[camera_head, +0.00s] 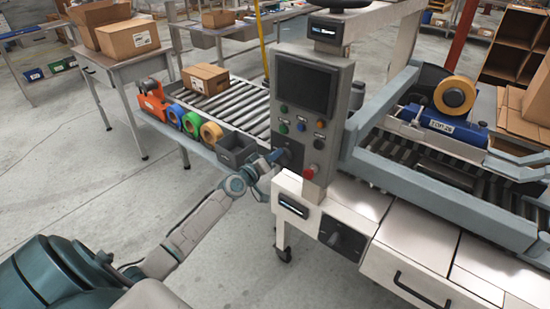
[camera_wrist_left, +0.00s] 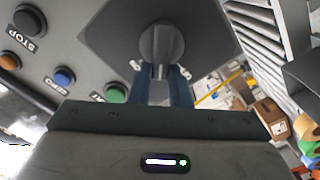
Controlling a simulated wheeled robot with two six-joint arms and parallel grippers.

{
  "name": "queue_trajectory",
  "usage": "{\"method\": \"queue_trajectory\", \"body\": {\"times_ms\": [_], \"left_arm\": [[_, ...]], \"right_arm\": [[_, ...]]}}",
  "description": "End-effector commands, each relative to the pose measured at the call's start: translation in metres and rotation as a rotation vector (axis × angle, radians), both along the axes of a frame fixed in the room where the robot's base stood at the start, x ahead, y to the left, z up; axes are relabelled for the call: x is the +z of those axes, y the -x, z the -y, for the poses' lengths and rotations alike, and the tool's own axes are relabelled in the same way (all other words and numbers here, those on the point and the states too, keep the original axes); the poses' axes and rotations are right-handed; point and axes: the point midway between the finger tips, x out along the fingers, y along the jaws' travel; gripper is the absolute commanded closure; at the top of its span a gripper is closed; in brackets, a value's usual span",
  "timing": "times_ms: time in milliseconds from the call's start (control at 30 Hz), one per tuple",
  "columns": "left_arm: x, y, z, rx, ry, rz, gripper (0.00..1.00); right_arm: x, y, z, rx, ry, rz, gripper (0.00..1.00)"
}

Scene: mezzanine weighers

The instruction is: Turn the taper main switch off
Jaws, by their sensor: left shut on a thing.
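A grey control panel (camera_head: 318,145) with a dark screen stands in the middle of the head view. A grey rotary switch knob (camera_wrist_left: 162,42) sits on its dark square plate (camera_wrist_left: 215,25), at the panel's lower left; the labels beside it are partly hidden. My left gripper (camera_head: 274,157) is at this plate. Its blue fingers (camera_wrist_left: 162,85) are shut on the switch knob, one on each side. The knob's grip bar points toward the gripper in the wrist view. A second dark rotary switch (camera_head: 342,240) is on the white cabinet front below. My right gripper is out of view.
A red mushroom button (camera_head: 310,172) is low on the panel. Tape rolls (camera_head: 191,124) and a dark bin (camera_head: 236,149) stand left of the gripper. The taper (camera_head: 445,125) is at right.

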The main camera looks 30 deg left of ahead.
Motion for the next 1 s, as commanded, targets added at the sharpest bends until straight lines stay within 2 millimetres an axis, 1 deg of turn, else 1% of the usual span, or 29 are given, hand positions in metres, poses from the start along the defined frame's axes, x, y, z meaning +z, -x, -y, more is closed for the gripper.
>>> {"method": "queue_trajectory", "body": {"times_ms": [200, 600, 800, 1000], "left_arm": [[-0.005, 0.0, -0.003, 0.0, 0.205, -0.017, 1.0], [-0.012, 0.0, -0.006, 0.0, 0.555, -0.045, 1.0], [-0.014, 0.0, -0.006, 0.0, 0.68, -0.055, 1.0], [-0.016, 0.0, -0.006, 0.0, 0.754, -0.06, 1.0]], "right_arm": [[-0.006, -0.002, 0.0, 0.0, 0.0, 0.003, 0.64], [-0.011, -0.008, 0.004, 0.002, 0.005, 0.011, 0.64], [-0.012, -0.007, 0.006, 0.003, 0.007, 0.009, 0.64], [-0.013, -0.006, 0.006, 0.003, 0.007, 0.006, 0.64]]}}
